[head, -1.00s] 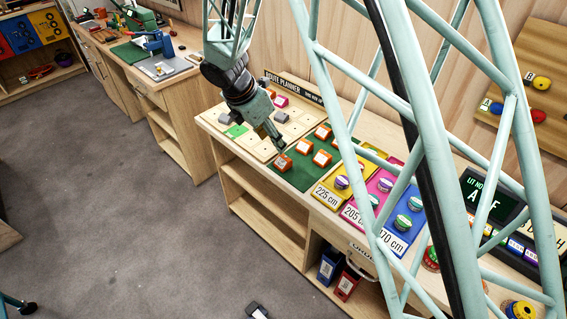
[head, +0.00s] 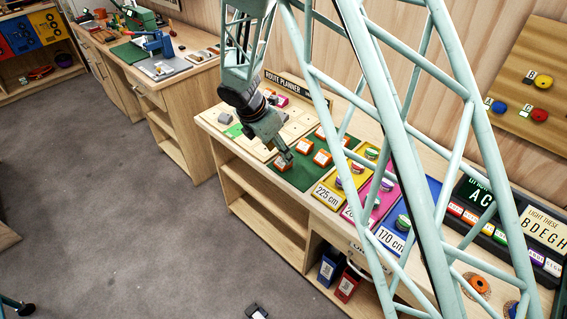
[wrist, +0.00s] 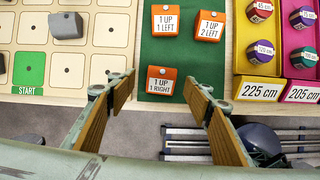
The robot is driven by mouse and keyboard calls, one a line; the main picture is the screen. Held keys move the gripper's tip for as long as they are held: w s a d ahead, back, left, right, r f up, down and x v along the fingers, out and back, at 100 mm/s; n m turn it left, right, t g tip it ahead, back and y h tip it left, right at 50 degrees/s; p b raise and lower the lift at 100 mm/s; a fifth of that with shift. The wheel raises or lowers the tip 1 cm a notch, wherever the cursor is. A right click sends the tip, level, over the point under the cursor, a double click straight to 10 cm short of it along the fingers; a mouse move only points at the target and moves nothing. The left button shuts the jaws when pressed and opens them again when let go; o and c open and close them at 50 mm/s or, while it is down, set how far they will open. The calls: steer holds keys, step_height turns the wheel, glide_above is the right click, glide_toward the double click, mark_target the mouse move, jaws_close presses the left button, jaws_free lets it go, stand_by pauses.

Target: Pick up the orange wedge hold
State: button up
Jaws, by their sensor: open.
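Several orange wedge blocks with white labels sit on a green mat (head: 300,181) on the bench. The front-left one, labelled "1 UP 1 RIGHT" (wrist: 162,92), shows in the wrist view between my fingertips; in the head view this orange block (head: 281,166) is just below them. The "1 UP 1 LEFT" block (wrist: 165,24) and the "1 UP 2 LEFT" block (wrist: 210,30) lie farther back on the mat. My gripper (wrist: 160,87) is open and empty, with its tips on either side of the front block in the picture. In the head view my gripper (head: 285,156) hangs over the mat's left part. The exact height gap cannot be told.
Left of the mat is the route planner grid with a grey block (wrist: 66,25) and a green START square (wrist: 29,68). Right are yellow (wrist: 244,77) and magenta trays with round holds. The bench's front edge (wrist: 285,106) is close to the front block.

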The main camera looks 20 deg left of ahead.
mark_target(283, 162)
steer(key=shift+b+x, duration=0.5)
steer(key=shift+x, duration=2.15)
steer(key=shift+s+d, duration=0.1)
steer(key=shift+d, duration=0.05)
steer(key=shift+c, duration=0.6)
steer(key=c, duration=0.8)
